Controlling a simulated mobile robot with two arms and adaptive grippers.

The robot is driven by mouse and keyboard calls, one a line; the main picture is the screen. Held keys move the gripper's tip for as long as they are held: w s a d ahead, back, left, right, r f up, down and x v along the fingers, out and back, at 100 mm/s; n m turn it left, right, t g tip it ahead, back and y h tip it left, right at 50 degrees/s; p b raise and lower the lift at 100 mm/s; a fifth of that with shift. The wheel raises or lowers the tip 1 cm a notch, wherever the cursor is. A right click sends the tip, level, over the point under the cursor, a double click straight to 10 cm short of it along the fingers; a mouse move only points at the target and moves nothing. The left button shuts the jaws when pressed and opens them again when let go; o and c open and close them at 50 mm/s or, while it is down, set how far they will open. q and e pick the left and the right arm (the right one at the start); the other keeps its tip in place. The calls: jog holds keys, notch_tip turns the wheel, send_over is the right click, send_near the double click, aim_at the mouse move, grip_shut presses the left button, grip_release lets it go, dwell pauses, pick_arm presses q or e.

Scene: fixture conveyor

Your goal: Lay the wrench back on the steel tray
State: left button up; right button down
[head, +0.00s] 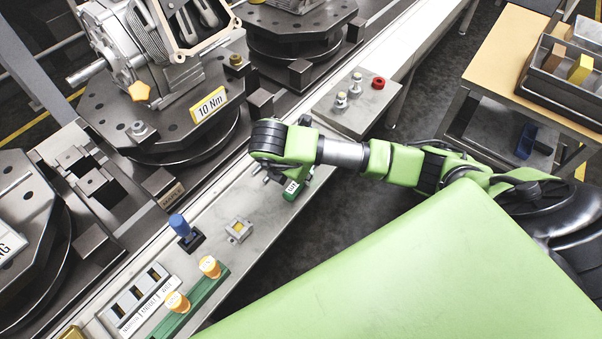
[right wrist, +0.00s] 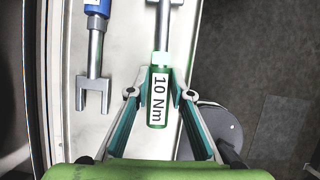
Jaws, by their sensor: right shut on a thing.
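My right gripper (right wrist: 161,92) is shut on the green handle of a wrench (right wrist: 158,112) labelled "10 Nm". The wrench's grey shaft runs up out of the right wrist view, so its far end is hidden. In the head view my right gripper (head: 287,178) is over the metal ledge beside the conveyor, with part of the green handle (head: 292,188) showing below it. A pale metal surface (right wrist: 75,75) lies under the wrench in the right wrist view. I cannot tell whether it is the steel tray or whether the wrench touches it. My left gripper is not in view.
A second wrench (right wrist: 95,70), blue-handled with a forked end, lies left of the held one. The ledge carries a button box (head: 357,100), a blue-topped item (head: 180,225) and orange-topped cylinders (head: 209,267). Round fixtures (head: 100,110) stand behind. A wooden-topped bench (head: 497,50) is at right.

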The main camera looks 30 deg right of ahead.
jog(key=shift+f+b, duration=0.3)
dwell(0.5)
jog(key=c, duration=1.7)
grip_release()
